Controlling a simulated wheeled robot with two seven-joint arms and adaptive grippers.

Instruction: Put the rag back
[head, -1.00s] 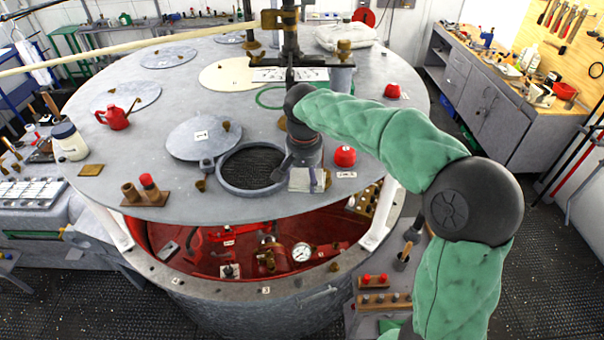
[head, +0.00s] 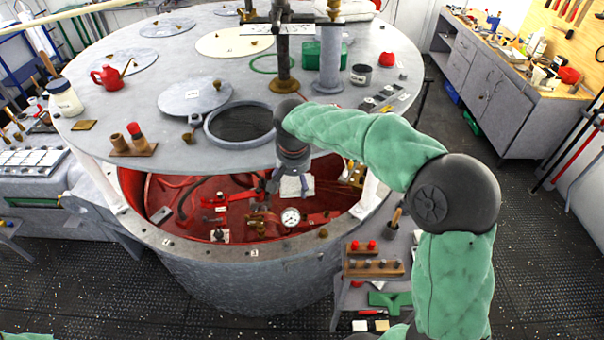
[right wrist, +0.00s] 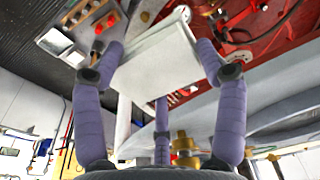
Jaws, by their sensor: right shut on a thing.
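The rag (head: 297,186) is a pale, off-white folded square. My right gripper (head: 283,178) is shut on it and holds it near the front rim of the round deck, over the red-lined opening in the head view. In the right wrist view the rag (right wrist: 158,65) lies flat between the purple fingers of the gripper (right wrist: 160,55). Whether the rag touches anything below cannot be told. My left gripper is out of view.
The grey deck (head: 150,88) carries a round open hatch (head: 240,125), a red can (head: 107,77) and a wooden block with pegs (head: 133,145). Below, the red basin (head: 190,190) holds a gauge (head: 291,217) and valves. A small side stand (head: 345,295) is at right.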

